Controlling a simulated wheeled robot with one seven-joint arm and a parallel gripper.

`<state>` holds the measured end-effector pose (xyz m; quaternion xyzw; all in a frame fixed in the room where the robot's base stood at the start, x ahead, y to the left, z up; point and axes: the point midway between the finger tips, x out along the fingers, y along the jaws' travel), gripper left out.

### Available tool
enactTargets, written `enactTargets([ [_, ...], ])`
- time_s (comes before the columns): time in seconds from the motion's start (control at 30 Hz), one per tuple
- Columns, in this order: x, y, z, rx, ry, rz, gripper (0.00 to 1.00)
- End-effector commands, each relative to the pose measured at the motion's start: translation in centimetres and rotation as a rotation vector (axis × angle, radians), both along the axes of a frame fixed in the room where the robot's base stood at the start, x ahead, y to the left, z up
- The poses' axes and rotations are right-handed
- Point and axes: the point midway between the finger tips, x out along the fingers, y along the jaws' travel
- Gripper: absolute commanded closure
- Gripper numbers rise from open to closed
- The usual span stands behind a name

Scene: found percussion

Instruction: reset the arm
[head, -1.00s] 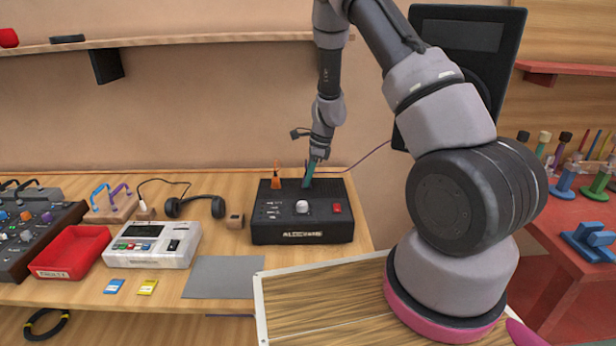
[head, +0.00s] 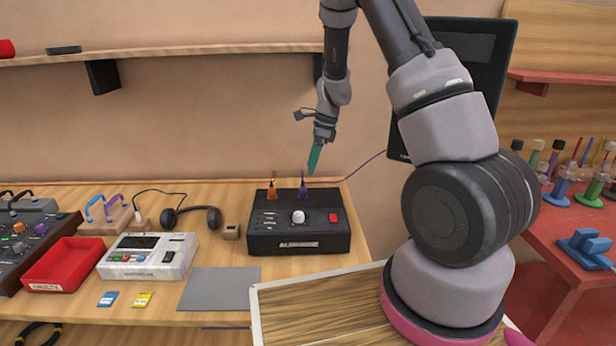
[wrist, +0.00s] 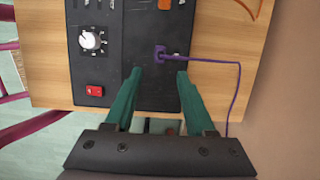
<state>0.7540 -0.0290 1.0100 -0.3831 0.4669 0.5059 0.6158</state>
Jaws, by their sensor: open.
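My gripper (head: 314,160) is above the back right part of the black box (head: 270,240), apart from it. In the wrist view its two teal fingers (wrist: 158,88) are spread with nothing between them. A purple plug (head: 303,190) stands upright in the box top, and it shows just beyond the fingertips in the wrist view (wrist: 160,52). An orange plug (head: 270,192) stands to its left. The box top also has a white knob (head: 298,217) and a red switch (head: 333,217). A purple cable (wrist: 237,85) runs from the purple plug.
A grey mat (head: 218,290), a white device (head: 148,256), a red bin (head: 65,265) and headphones (head: 192,215) lie on the wooden table left of the box. A shelf (head: 180,50) runs along the wall above. A red table (head: 545,235) stands at the right.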

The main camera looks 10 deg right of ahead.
Motion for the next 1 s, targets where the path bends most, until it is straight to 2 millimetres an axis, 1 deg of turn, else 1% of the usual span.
enactTargets([
  [0.03, 0.0, -0.2, 0.6, 0.000, -0.002, -0.001, 0.45],
  [0.1, 0.0, -0.3, 1.1, 0.000, -0.001, -0.001, 0.45],
  [0.47, -0.1, -0.4, 1.4, 0.000, 0.000, -0.001, 0.45],
  [0.57, -0.2, -0.4, 1.9, 0.003, -0.008, 0.008, 0.45],
  [0.67, -0.6, -0.3, 4.2, 0.015, -0.044, 0.053, 0.45],
  [0.77, -1.8, -0.3, 8.1, 0.028, -0.108, 0.139, 0.45],
  [0.8, -2.5, -0.2, 9.9, 0.031, -0.140, 0.183, 0.45],
  [0.87, -3.7, -0.3, 12.6, 0.033, -0.191, 0.255, 0.45],
  [0.9, -4.6, -0.3, 14.3, 0.031, -0.225, 0.303, 0.45],
  [0.97, -6.0, -0.4, 16.7, 0.023, -0.276, 0.374, 0.45],
  [1.0, -7.1, -0.4, 18.2, 0.014, -0.311, 0.424, 0.45],
])
